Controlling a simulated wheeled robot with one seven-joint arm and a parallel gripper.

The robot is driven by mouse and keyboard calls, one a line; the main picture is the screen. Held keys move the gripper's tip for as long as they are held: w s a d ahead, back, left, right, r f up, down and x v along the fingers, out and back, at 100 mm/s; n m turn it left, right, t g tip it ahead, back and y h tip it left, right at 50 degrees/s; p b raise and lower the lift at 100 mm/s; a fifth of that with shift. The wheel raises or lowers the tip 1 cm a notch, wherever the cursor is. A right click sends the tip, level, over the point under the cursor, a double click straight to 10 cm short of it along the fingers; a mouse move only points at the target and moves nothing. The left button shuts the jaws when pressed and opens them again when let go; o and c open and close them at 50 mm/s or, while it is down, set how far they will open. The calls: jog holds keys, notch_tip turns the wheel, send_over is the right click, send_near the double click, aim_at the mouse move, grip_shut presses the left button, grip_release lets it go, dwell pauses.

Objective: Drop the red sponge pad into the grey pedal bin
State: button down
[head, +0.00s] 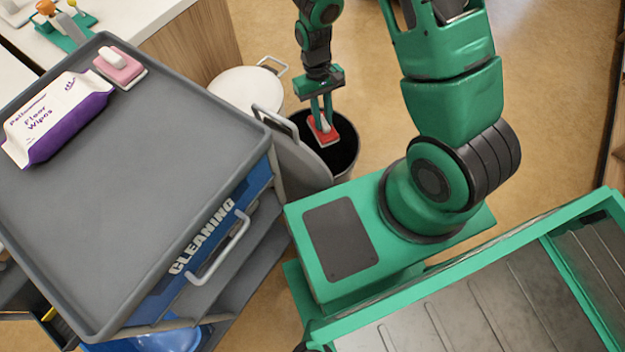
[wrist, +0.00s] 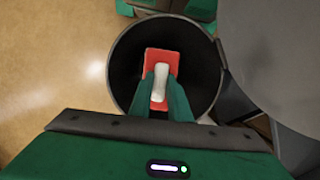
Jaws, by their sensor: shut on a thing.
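The red sponge pad (head: 323,134) has a white handle on top. My gripper (head: 322,117) is shut on the handle and holds the pad over the open mouth of the grey pedal bin (head: 352,168). In the wrist view, the red pad (wrist: 151,62) shows between my fingertips (wrist: 160,92), inside the outline of the bin's round rim (wrist: 119,52). The bin's dark inside surrounds the pad. The lid stands open at its side. How far the pad is above or below the rim is hard to tell.
A grey cleaning cart (head: 150,180) stands at the left, with a pack of floor wipes (head: 58,118) and a pink sponge pad (head: 119,68) on top. A white round-lidded bin (head: 245,85) stands beyond the grey bin. Open floor (head: 555,70) lies at the right.

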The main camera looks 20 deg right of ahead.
jog(key=shift+f, duration=0.35)
jog(key=c, duration=1.6)
grip_release()
jog(key=v, duration=1)
jog(key=shift+r, duration=0.4)
